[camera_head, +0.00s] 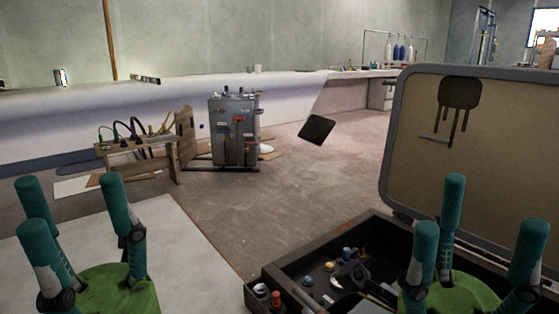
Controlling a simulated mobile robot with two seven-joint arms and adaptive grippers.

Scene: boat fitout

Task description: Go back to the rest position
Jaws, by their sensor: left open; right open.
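My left gripper (84,232) is at the lower left, in front of a pale flat surface. Its teal fingers are spread and nothing is between them. My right gripper (472,240) is at the lower right, in front of an open dark case. Its teal fingers are also spread, with nothing seen held. Both green palms are cut off by the bottom edge of the view.
The open case (268,271) holds small knobs and fittings; its raised lid (396,150) stands at the right. The pale surface (150,215) is clear. Further off are a grey metal cabinet (226,140), a wooden bench (145,160) with cables, and a dark tilted panel (316,129).

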